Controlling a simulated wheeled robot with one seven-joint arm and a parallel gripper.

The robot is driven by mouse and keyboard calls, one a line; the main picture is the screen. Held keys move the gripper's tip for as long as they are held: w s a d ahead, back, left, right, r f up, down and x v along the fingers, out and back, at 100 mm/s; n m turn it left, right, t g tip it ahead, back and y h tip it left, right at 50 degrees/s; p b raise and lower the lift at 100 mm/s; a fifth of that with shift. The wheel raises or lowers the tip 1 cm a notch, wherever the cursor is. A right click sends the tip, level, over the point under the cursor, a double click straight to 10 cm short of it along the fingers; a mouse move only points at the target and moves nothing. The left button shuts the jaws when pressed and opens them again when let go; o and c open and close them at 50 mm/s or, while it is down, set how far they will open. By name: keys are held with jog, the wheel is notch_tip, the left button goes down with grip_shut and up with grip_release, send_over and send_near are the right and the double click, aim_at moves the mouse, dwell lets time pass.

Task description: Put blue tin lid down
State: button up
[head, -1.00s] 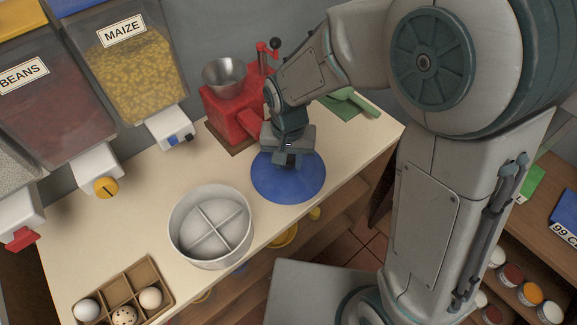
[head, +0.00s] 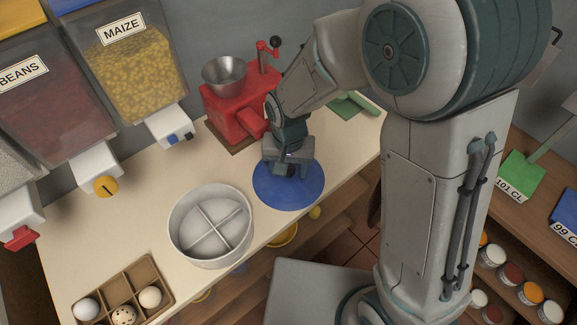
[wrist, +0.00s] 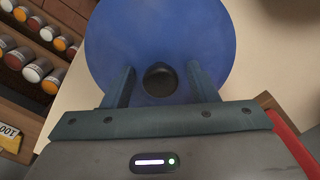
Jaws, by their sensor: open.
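The blue tin lid (head: 270,190) is a round disc with a dark round knob. It appears to lie flat on the counter, its rim at or very near the front edge. It also fills the top of the wrist view (wrist: 160,25). My gripper (head: 288,173) is right over the lid's middle. In the wrist view my gripper's two fingers (wrist: 159,75) stand apart on either side of the knob (wrist: 160,80), with a gap on both sides. A round pale tin (head: 181,248) with a cross divider stands open to the left of the lid.
A red grinder (head: 228,108) with a metal hopper stands behind the lid, close to my wrist. A green scoop (head: 365,106) lies at the back right. An egg tray (head: 110,285) is at the front left. Maize (head: 135,70) and beans dispensers line the back. Counter between tin and dispensers is clear.

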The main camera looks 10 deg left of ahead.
aim_at(289, 168)
notch_tip(289, 168, up, 12)
jog(key=shift+r+p, duration=0.15)
jog(key=shift+p, duration=0.2)
jog(key=s+d+r+t, duration=0.1)
jog(key=s+d+r, duration=0.1)
jog(key=d, duration=0.9)
jog(key=s+d+r+m+t, duration=0.1)
jog(key=s+d, duration=0.4)
jog(key=d, duration=0.6)
jog(key=shift+s+d+r+t, duration=0.2)
jog(key=shift+d+r+t, duration=0.15)
jog(key=shift+r, duration=0.3)
jog(key=shift+a, duration=0.1)
jog(key=c, duration=0.4)
jog(key=shift+o, duration=0.2)
